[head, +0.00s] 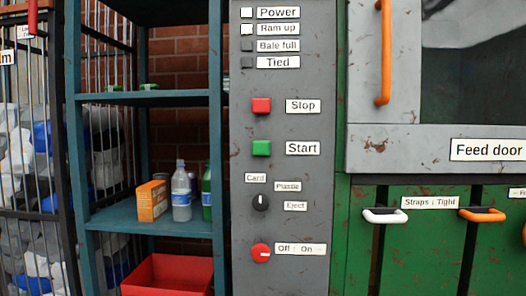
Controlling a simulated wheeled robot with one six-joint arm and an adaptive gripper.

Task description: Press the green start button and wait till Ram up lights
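The green start button (261,148) is on the grey control panel (285,275), left of the label Start. The Ram up lamp (247,29) near the panel's top is white and looks lit, like the Power lamp (246,12) above it. The Bale full lamp (247,46) and the Tied lamp (247,62) are dark. The red stop button (261,105) is above the green one. My gripper is not in view, and nothing covers the panel.
Below are a black selector knob (261,203) and a red Off/On knob (261,252). Right is the feed door with an orange handle (384,52); strap handles (385,215) stick out below. Left is a shelf (150,222) with bottles and a box, above a red bin (168,275).

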